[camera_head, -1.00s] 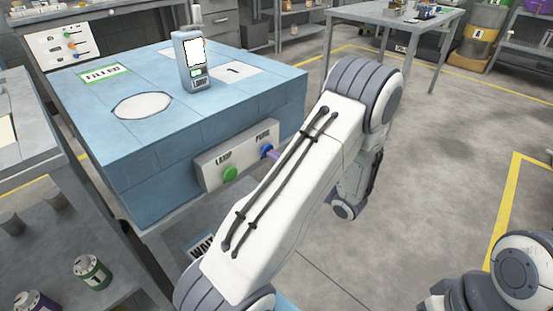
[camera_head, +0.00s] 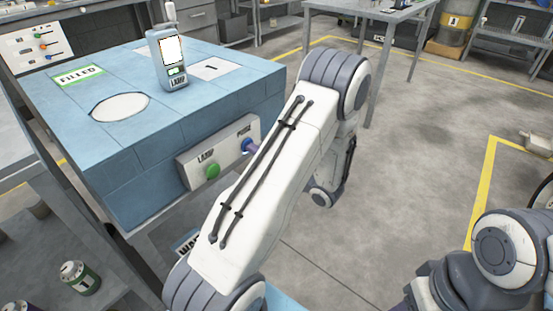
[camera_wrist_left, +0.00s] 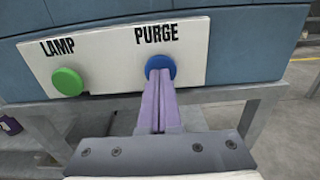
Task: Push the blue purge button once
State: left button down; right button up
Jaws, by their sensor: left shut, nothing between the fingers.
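The blue purge button (camera_head: 246,145) sits on the white panel (camera_head: 190,177) on the front of the blue bench, right of a green lamp button (camera_head: 212,171). In the left wrist view the blue button (camera_wrist_left: 161,63) is under the word PURGE, and the green button (camera_wrist_left: 67,81) is to its left. My left gripper (camera_wrist_left: 159,73) is shut and empty, its purple fingertips overlapping the lower part of the blue button. I cannot tell whether they touch or press it. In the head view my left arm hides most of the gripper. My right gripper is not visible.
A grey-blue handheld device labelled LAMP (camera_head: 168,60) stands on the blue bench (camera_head: 120,75) near a FILLED label (camera_head: 77,75). A can (camera_head: 79,278) is on a lower shelf at left. Open floor lies to the right of my left arm.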

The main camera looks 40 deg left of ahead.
pick_arm(q)
jog(key=d+p, duration=0.2)
jog(key=d, duration=1.2)
jog(key=shift+s, duration=0.45)
